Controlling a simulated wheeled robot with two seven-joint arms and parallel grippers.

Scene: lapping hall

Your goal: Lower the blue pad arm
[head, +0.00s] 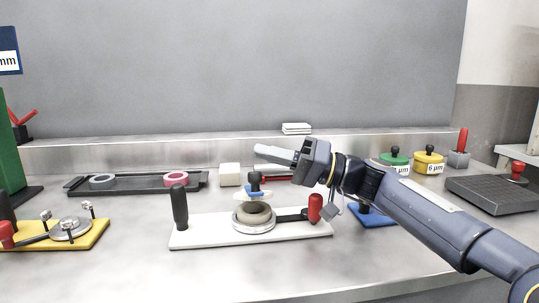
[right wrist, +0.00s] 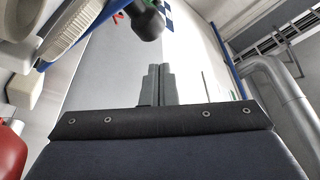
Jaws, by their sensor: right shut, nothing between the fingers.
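A blue base (head: 378,218) sits at the right, mostly hidden behind my right arm, so I cannot see a pad arm on it. A white base plate (head: 205,232) at the centre carries a black upright handle (head: 180,207), a metal ring (head: 240,222) and a dark lever with a red grip (head: 315,208). A small blue piece with a black knob (head: 255,178) stands over the ring. My right gripper (head: 260,151) is shut and empty, above and behind that knob, with fingers pointing left. The right wrist view shows its closed fingers (right wrist: 157,84) and a dark rounded knob (right wrist: 146,20). My left gripper is out of view.
A yellow base (head: 88,236) with clamps is at the left. A black tray (head: 135,184) with rings lies behind. Green (head: 394,159) and yellow (head: 428,162) containers and a dark grey plate (head: 490,194) stand at the right. The bench front is clear.

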